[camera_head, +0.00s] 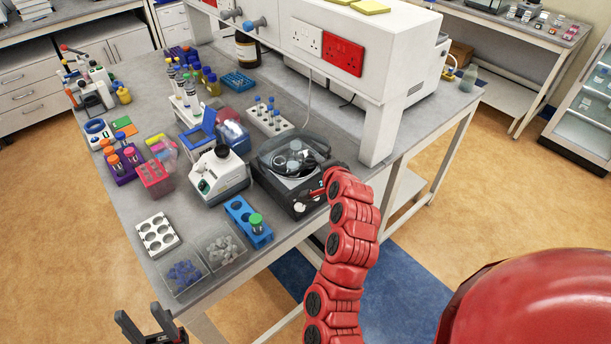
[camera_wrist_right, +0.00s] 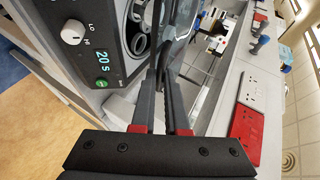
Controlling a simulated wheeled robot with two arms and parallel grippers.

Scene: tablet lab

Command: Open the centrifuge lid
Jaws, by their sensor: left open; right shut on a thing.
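The dark centrifuge (camera_head: 300,207) stands at the table's right front edge, with its round rotor showing in the head view. Its dark, see-through lid (camera_head: 275,147) is over or behind the rotor; I cannot tell how far it is raised. In the right wrist view, the centrifuge's front panel (camera_wrist_right: 85,62) shows a white knob and a lit "20 s" display. My right gripper (camera_wrist_right: 168,75) is at the centrifuge's right side, its fingers close together on what looks like the lid's edge. The grip point is mostly hidden by the fingers. My left gripper (camera_head: 147,326) is open and empty, low in front of the table.
A white instrument (camera_head: 220,174) stands just left of the centrifuge, with a blue tube rack (camera_head: 248,222) in front. A white tube rack (camera_head: 269,122) is behind. The white shelf unit (camera_head: 378,130) with sockets rises close behind the right arm. Open floor lies to the right.

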